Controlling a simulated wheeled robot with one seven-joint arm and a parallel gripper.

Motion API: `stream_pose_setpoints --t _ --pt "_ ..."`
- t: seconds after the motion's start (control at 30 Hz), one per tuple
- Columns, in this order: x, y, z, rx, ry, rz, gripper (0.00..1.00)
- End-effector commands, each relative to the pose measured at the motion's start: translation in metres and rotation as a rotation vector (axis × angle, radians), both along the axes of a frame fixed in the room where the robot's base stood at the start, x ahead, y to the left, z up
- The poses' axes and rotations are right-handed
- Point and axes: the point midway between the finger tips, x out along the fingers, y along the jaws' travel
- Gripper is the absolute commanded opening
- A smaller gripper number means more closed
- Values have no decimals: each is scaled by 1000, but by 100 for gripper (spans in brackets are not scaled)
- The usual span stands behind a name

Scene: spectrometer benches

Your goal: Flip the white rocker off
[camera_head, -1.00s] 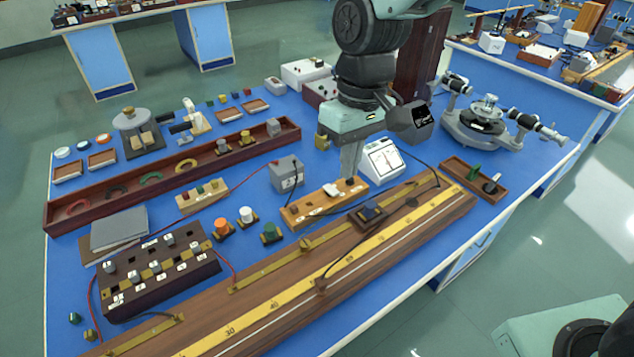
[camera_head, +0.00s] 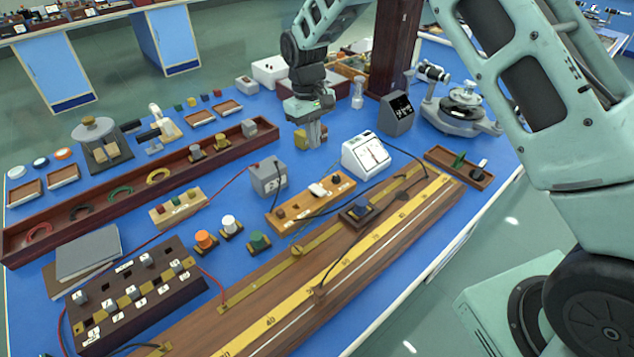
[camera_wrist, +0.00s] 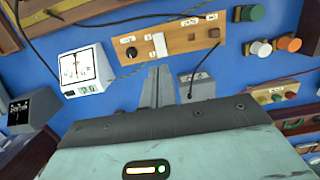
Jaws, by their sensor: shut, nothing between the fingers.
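The white rocker (camera_head: 318,189) sits on a light wooden board (camera_head: 285,213) on the blue bench. My gripper (camera_head: 313,143) hangs fingers down above the bench, behind the board, apart from the rocker. In the wrist view my gripper (camera_wrist: 158,70) has its grey fingers together, empty, with tips short of the board and roughly in line with the rocker.
A white meter (camera_head: 366,155) stands right of the board, and a grey box (camera_head: 268,177) stands left of it. Dark cables run past the board. A long wooden rail with a yellow scale (camera_head: 340,262) lies in front. Some blue bench is clear behind the board.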

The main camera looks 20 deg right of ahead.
Motion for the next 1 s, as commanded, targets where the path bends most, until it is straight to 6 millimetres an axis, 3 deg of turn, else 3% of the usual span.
stream_pose_setpoints --t 0.27,0.7,1.0 --pt "-4 -1 -18 -1 5 0 0" --pt "-15 -6 -103 -2 4 0 0" --pt "-18 -7 -135 0 0 0 0"
